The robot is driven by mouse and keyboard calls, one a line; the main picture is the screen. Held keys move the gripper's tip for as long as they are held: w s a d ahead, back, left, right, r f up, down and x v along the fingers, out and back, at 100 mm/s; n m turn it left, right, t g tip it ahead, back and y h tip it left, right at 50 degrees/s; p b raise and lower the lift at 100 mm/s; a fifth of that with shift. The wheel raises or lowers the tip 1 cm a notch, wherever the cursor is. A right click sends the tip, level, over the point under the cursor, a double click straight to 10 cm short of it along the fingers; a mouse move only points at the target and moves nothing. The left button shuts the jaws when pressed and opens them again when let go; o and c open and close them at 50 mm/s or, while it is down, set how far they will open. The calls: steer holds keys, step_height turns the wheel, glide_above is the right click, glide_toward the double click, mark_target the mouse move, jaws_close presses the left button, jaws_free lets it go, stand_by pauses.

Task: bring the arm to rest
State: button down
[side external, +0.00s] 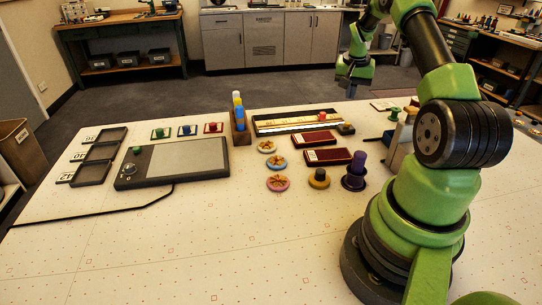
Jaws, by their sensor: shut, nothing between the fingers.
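My gripper (351,90) hangs from my green arm at the back of the table, in the upper right of the side external view. It points down and is shut with nothing in it. It appears raised above the tabletop, behind and to the right of the long dark tray, and touches nothing that I can see. Its fingertips are small and dark in this view. The white table (270,245) lies below, marked with fine dots and small red squares.
A black tablet-like device (180,161) and flat black trays (94,172) lie left. A block with upright coloured tubes (239,125), a long tray (262,126), two dark red cases (327,156), round discs (277,183) and a purple spool (354,178) stand mid-table. The front is clear.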

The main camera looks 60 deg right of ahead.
steer(key=w+a+r+n+t, duration=0.2)
steer(key=w+a+r+n, duration=0.1)
steer(key=a+r, duration=0.7)
steer(key=w+a+r+n+t, duration=0.1)
steer(key=w+a+r+n, duration=0.15)
steer(key=a+r, duration=0.75)
steer(key=s+a+n+t+y, duration=0.1)
steer(key=s+a+n+y, duration=0.1)
steer(key=s+a, duration=0.5)
steer(key=s+a+n+t+y, duration=0.2)
steer(key=s+a, duration=0.5)
steer(key=a, duration=0.6)
steer(key=shift+s+n, duration=0.25)
steer(key=shift+n, duration=0.4)
